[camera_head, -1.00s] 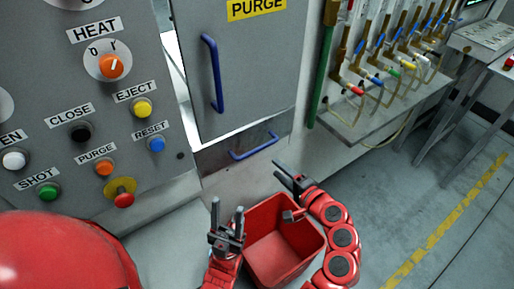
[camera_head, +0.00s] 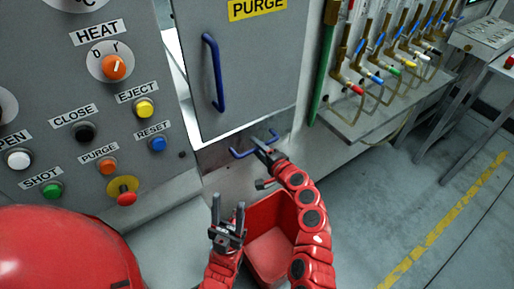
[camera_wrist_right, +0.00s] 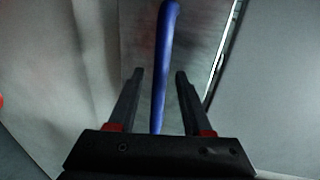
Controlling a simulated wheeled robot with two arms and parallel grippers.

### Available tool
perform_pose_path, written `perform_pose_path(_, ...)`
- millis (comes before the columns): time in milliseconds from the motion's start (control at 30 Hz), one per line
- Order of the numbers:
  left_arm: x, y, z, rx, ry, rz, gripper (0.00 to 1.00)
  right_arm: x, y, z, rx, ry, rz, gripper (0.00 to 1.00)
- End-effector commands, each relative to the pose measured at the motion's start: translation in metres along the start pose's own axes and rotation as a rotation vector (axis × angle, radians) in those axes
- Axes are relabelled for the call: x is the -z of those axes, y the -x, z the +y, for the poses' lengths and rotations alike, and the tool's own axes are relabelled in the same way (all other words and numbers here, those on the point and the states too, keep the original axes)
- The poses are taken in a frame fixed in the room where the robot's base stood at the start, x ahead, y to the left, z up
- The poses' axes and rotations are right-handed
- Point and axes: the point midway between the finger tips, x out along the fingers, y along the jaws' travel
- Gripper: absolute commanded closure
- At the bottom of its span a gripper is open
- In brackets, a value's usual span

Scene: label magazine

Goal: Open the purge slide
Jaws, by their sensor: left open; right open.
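The purge slide (camera_head: 215,158) is a low grey metal panel under the door marked PURGE. Its small blue bar handle (camera_head: 239,155) sits across its front. My right gripper (camera_head: 262,146) is at this handle in the head view and hides part of it. In the right wrist view the blue handle (camera_wrist_right: 162,65) runs between the two open fingers of my right gripper (camera_wrist_right: 159,75), with a gap on either side. My left gripper (camera_head: 228,203) is open and empty, upright below and left of the slide.
The grey PURGE door (camera_head: 255,75) with a longer blue handle (camera_head: 214,75) is above. A button panel (camera_head: 75,110) stands left. An open red box (camera_head: 270,255) lies below, between my arms.

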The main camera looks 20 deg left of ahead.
Motion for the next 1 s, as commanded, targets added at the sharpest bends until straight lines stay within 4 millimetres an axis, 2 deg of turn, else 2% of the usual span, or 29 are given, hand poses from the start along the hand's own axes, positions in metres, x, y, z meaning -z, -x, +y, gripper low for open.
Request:
perform_pose_path(267, 0.0000, 0.0000, 0.0000, 0.000, 0.000, 0.000, 0.50, -0.0003, -0.0009, 0.0008, -0.001, -0.001, -0.001, 0.50)
perform_pose_path(500, 0.0000, 0.0000, 0.0000, 0.000, 0.000, 0.000, 0.50, -0.0004, -0.0008, 0.0008, -0.002, -0.001, -0.001, 0.92)
perform_pose_path(567, 0.0000, 0.0000, 0.0000, 0.000, 0.000, 0.000, 0.50, -0.0005, -0.0008, 0.0010, -0.002, -0.001, -0.001, 1.00)
perform_pose_path(1000, 0.0000, 0.0001, 0.0000, 0.000, 0.000, 0.000, 0.50, -0.0008, -0.0008, 0.0013, -0.002, -0.001, -0.002, 1.00)
